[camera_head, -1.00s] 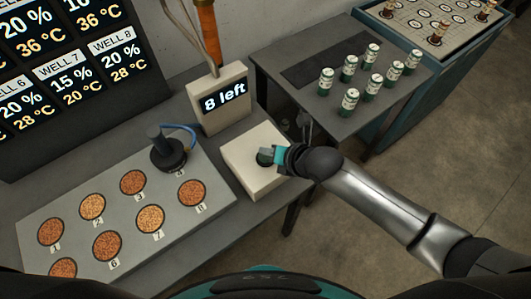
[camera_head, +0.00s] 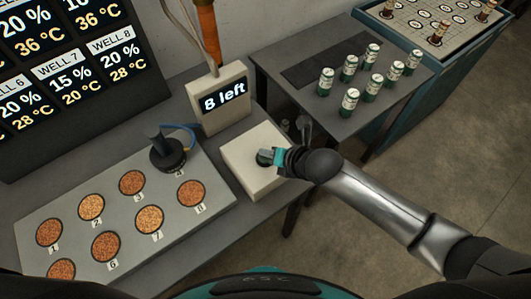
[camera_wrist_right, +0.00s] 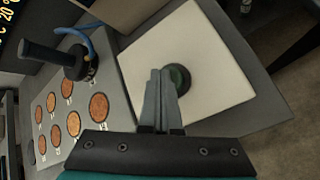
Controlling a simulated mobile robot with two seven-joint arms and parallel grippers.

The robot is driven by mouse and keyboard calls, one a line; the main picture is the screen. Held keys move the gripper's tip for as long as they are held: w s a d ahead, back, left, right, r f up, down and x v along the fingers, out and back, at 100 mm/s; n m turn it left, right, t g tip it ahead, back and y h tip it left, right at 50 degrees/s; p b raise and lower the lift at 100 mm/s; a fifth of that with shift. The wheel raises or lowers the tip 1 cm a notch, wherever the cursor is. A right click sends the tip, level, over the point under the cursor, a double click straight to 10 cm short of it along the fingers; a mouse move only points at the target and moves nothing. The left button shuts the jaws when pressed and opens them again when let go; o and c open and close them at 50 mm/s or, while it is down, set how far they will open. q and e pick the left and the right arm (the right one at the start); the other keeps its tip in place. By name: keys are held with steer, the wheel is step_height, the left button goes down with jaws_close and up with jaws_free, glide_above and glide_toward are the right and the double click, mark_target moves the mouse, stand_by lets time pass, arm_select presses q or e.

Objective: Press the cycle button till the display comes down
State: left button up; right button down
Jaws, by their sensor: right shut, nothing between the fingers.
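The display (camera_head: 224,98) stands behind the button box and reads "8 left". The cycle button is a dark green round button (camera_wrist_right: 179,78) on top of a cream box (camera_head: 245,178); the box also shows in the right wrist view (camera_wrist_right: 215,50). My right gripper (camera_head: 264,156) is shut and empty, with its fingertips over the button. In the right wrist view the fingers (camera_wrist_right: 162,80) cover the near side of the button. I cannot tell whether the fingertips touch it. My left gripper is not in view.
A grey plate (camera_head: 208,207) with several numbered wells lies left of the box, with a black handled tool (camera_head: 168,155) and blue cable on it. Several green-and-white cans (camera_head: 349,100) stand on a side table (camera_head: 345,128). A large screen (camera_head: 75,60) lists well readings.

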mark_target(267, 159)
steer(key=shift+f, duration=0.3)
steer(key=shift+r, duration=0.1)
stand_by(0.3)
steer(key=shift+r+p, duration=0.9)
steer(key=shift+r, duration=0.05)
step_height(267, 159, up, 5)
steer(key=p, duration=0.5)
steer(key=shift+r, duration=0.1)
steer(key=shift+s, duration=0.1)
